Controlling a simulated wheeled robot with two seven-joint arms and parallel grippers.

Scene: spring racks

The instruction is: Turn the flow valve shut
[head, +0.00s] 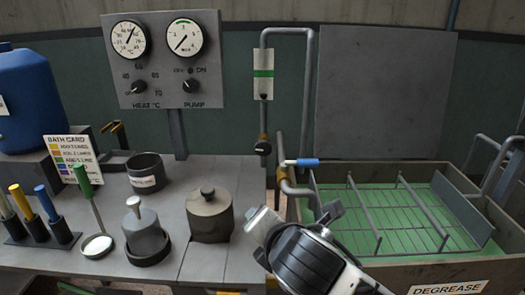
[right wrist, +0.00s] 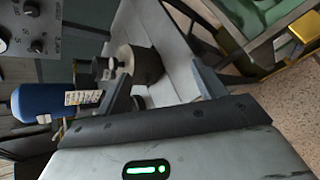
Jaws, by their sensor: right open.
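The flow valve is likely the lever with a blue grip (head: 303,162) on the brass-coloured pipe at the left edge of the green bath. The lever lies about level, with its grip pointing right. My right gripper (head: 262,222) is in front of and below the valve, apart from it, seen partly behind my wrist. In the right wrist view its two fingers (right wrist: 163,90) are spread and empty, with a lidded grey pot (right wrist: 146,65) beyond them. I cannot make out the valve in that view. My left gripper is not in view.
The lidded pot (head: 210,215) stands on the bench left of my right gripper. A flow tube with a green band (head: 263,73) is above the valve. The green degrease bath (head: 400,215) with a wire rack is on the right. A panel with gauges (head: 163,60) stands behind.

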